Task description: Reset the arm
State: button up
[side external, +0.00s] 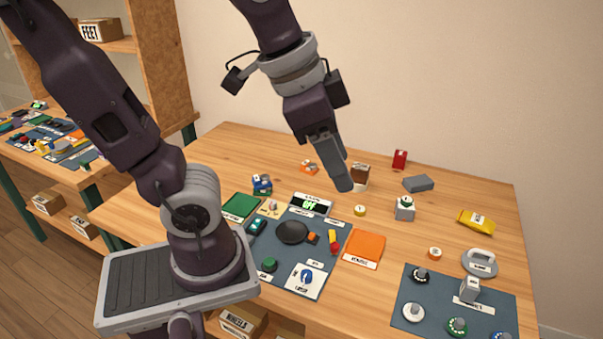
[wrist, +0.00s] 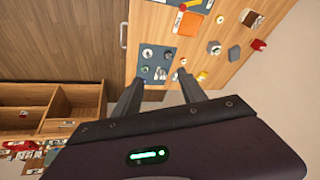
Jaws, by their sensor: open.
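My gripper (side external: 343,186) hangs above the back middle of the wooden table (side external: 225,148), pointing down and slightly to the right in the side view. In the wrist view my gripper (wrist: 157,88) shows two fingers spread apart with nothing between them. It holds nothing and appears clear of the objects. My upper arm rises out of the top of the side view. No phone can be made out for certain.
A dark mat (side external: 340,232) carries a black pan (side external: 292,232) and small items. Another dark mat (side external: 437,318) at front right holds several knobs. An orange square (side external: 365,247), a grey block (side external: 418,183) and a yellow packet (side external: 476,221) lie around. A shelf (side external: 160,60) stands back left.

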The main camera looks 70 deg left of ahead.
jog(key=s+f+n, duration=0.1)
jog(key=s+n, duration=0.3)
jog(key=s, duration=0.1)
jog(key=shift+s+a+f+t+y, duration=0.3)
jog(key=shift+s+a+f+t, duration=0.05)
jog(key=shift+f+t, duration=0.05)
dwell(0.7)
